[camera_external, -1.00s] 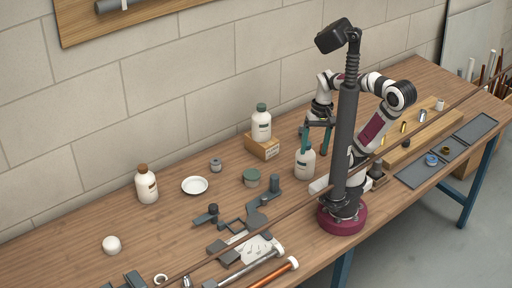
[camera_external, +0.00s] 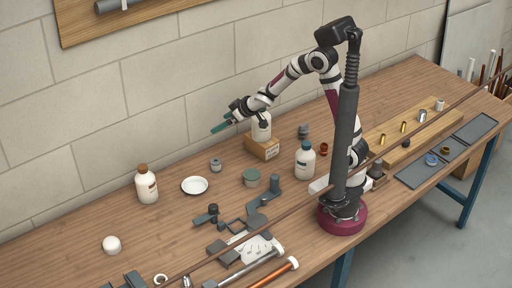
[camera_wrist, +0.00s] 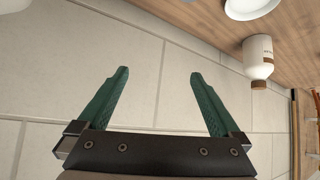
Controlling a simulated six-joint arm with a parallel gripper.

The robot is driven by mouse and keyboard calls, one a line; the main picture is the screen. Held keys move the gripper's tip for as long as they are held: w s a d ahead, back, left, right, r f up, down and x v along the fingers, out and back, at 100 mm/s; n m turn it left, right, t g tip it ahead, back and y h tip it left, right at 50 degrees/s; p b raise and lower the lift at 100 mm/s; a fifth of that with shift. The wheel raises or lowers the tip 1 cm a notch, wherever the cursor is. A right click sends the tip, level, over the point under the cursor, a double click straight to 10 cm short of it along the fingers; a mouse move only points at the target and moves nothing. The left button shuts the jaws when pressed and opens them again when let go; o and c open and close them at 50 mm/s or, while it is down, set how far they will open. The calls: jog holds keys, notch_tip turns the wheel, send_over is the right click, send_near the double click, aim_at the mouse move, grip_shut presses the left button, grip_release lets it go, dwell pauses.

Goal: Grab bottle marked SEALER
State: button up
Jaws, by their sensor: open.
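Three white bottles stand on the bench, with labels too small to read. One has a brown cap (camera_external: 147,185) and stands at the left. One stands on a wooden block (camera_external: 263,148) and is partly hidden behind my arm (camera_external: 262,130). One has a dark teal cap (camera_external: 305,161) and stands nearer my base. My gripper (camera_external: 221,127) is open and empty, raised in the air left of the block bottle. In the wrist view its green fingers (camera_wrist: 158,74) are spread against the wall. The brown-capped bottle (camera_wrist: 258,58) shows at the right there, its label unreadable.
A white dish (camera_external: 194,185), a small grey fitting (camera_external: 216,165) and a green-grey jar (camera_external: 251,177) lie between the bottles. Dark clamp parts (camera_external: 240,222) and pipes (camera_external: 250,268) fill the front. A long thin rod (camera_external: 420,127) crosses the picture. The left back bench is fairly clear.

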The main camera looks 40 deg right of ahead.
jog(key=w+a+f+n+y, duration=0.1)
jog(key=a+f+n+y, duration=0.25)
jog(key=a, duration=0.55)
jog(key=n+g+y, duration=0.3)
jog(key=n+y, duration=0.1)
jog(key=y, duration=0.1)
send_near(153, 175)
jog(key=x, duration=0.7)
jog(key=shift+w+a+f, duration=0.1)
jog(key=shift+w+a, duration=0.05)
jog(key=shift+a, duration=0.2)
jog(key=x, duration=0.5)
jog(key=shift+a+f, duration=0.15)
jog(key=shift+a, duration=0.1)
jog(key=c, duration=1.6)
